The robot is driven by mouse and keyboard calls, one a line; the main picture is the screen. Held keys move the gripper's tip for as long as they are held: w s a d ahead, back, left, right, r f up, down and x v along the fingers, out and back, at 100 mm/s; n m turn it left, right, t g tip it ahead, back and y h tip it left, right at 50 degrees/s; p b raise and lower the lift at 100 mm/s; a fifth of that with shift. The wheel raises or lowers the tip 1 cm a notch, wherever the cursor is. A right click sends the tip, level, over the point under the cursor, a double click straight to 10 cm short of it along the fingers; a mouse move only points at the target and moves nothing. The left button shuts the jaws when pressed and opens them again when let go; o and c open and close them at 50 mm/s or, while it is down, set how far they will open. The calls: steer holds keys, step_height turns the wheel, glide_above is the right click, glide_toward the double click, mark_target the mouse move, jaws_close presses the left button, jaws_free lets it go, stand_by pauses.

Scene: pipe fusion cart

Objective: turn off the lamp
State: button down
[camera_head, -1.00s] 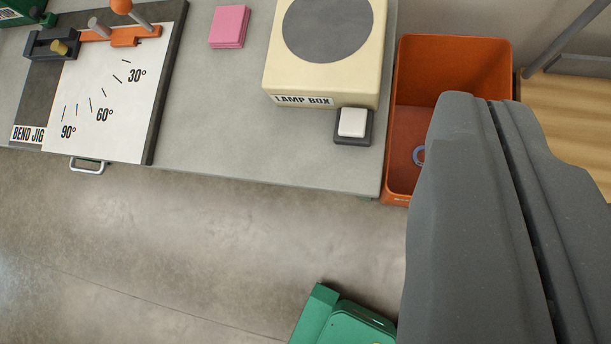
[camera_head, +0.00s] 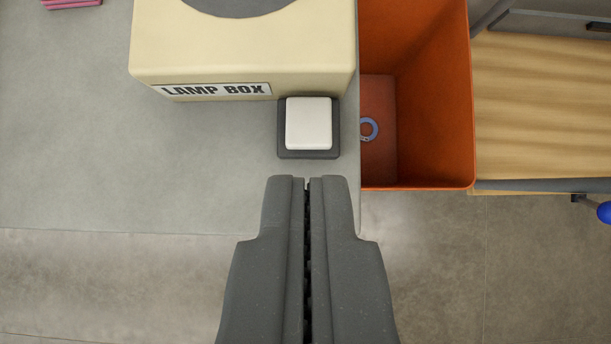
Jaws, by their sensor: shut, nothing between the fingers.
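The cream lamp box (camera_head: 240,50) stands on the grey cart top, with a dark grey round disc on its top and a "LAMP BOX" label on its front. A white square switch button (camera_head: 309,122) in a dark base sits at its front right corner. My gripper (camera_head: 307,180) is shut and empty. In the picture its fingertips lie just below the switch, with a small gap between them. How high the tips are above the cart top is hard to tell. I cannot tell whether the lamp is lit.
An orange bin (camera_head: 420,95) hangs just right of the cart edge, with a blue-grey ring (camera_head: 369,129) inside. Pink pads (camera_head: 70,3) lie at the top left. A wooden surface (camera_head: 540,110) is at the right. The cart top (camera_head: 120,170) left of the switch is clear.

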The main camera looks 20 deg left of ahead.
glide_above(305, 116)
steer(key=s, duration=0.2)
steer(key=f, duration=0.7)
steer(key=shift+w+d+b, duration=0.1)
steer(key=shift+d+b, duration=0.2)
steer(key=shift+b, duration=0.1)
step_height(305, 116, down, 3)
steer(key=shift+d+b, duration=0.1)
steer(key=shift+b, duration=0.2)
steer(key=shift+s+f, duration=0.2)
steer(key=shift+f, duration=0.35)
steer(key=shift+s+f+b, duration=0.15)
steer(key=shift+f+b, duration=0.25)
steer(key=shift+b, duration=0.45)
steer(key=shift+r, duration=0.25)
steer(key=shift+w+a+r+t+p, duration=0.15)
steer(key=shift+w+p, duration=0.25)
steer(key=shift+w+a+r+t+p, duration=0.1)
steer(key=shift+w+r+t+p, duration=0.05)
steer(key=shift+w+p, duration=0.2)
